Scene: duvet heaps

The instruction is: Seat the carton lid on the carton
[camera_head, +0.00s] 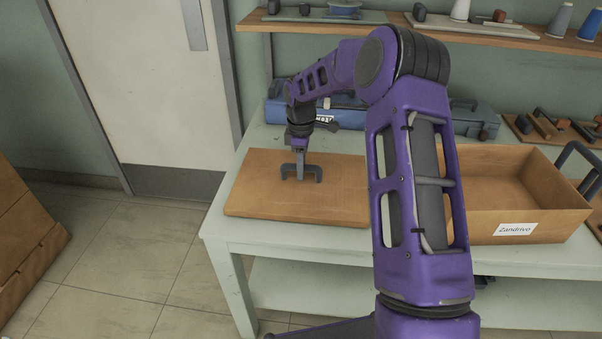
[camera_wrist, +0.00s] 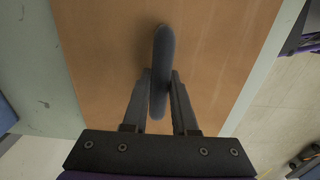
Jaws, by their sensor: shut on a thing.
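The carton lid (camera_head: 250,200) is a flat brown board with a dark grey bridge-shaped handle (camera_head: 302,167). It lies at the left end of the pale green table, and my arm hides part of its right side. My gripper (camera_head: 299,172) points down and is shut on the handle. In the wrist view, the fingers (camera_wrist: 159,85) close on both sides of the handle (camera_wrist: 163,50), above the brown lid (camera_wrist: 100,50). The open brown carton (camera_head: 500,232), labelled "Zandrivo", stands on the table to the right. My arm covers its left part.
A blue case (camera_head: 340,116) lies behind the lid. A wooden tray of small blocks (camera_head: 545,130) and a grey case (camera_head: 475,120) stand behind the carton. A shelf (camera_head: 390,32) with several items runs above. A dark handle-like object (camera_head: 578,155) rises at the carton's right.

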